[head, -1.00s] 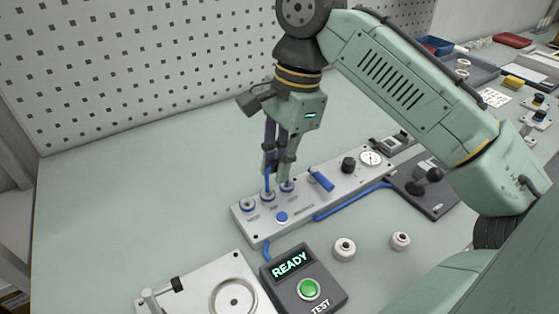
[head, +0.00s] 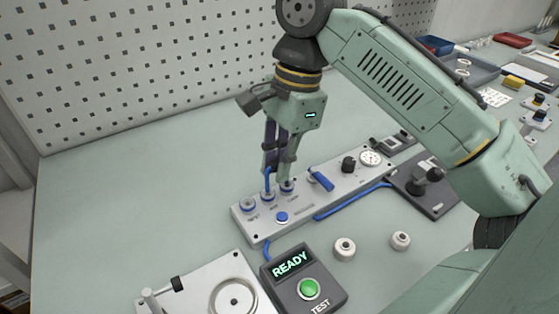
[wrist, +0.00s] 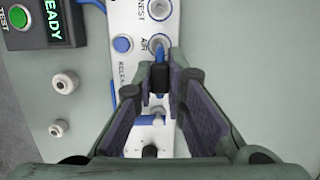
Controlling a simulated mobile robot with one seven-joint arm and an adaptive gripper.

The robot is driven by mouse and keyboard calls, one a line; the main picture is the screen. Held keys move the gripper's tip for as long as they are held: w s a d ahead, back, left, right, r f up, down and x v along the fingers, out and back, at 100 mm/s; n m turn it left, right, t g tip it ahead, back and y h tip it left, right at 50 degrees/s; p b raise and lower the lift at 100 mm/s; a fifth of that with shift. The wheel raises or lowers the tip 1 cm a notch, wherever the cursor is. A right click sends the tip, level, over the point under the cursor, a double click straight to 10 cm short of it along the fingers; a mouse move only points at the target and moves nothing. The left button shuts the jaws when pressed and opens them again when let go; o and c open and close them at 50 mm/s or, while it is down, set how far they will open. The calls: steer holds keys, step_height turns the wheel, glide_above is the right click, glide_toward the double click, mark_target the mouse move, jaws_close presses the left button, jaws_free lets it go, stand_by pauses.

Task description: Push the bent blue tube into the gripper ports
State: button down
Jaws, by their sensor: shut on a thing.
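The bent blue tube (head: 268,181) is between the fingers of my gripper (head: 277,176), above the grey port block (head: 330,192). In the wrist view the fingers (wrist: 160,88) are closed around a black piece (wrist: 159,80) with blue tube (wrist: 161,56) beyond it. One leg of the tube reaches down to the port marked AIR (head: 267,195). I cannot tell how deep it sits. The left port (head: 248,204) is bare. The right port (head: 288,187) is partly covered by a fingertip, and I cannot tell whether the other leg is in it.
The block also carries a blue button (head: 282,217), a blue lever (head: 321,180), a black knob (head: 348,165) and a gauge (head: 370,158). A test box (head: 303,282) reads READY in front. Two white round parts (head: 344,249) stand at the right. The table behind is clear.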

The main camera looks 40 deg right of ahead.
steer(key=shift+f+b, duration=0.35)
steer(key=shift+f, duration=0.55)
stand_by(0.3)
steer(key=c, duration=1.6)
jaws_free()
steer(key=shift+o, duration=0.2)
steer(key=r, duration=0.3)
steer(key=d+r, duration=0.1)
steer(key=r, duration=0.3)
steer(key=shift+d+r, duration=0.2)
steer(key=shift+s, duration=0.15)
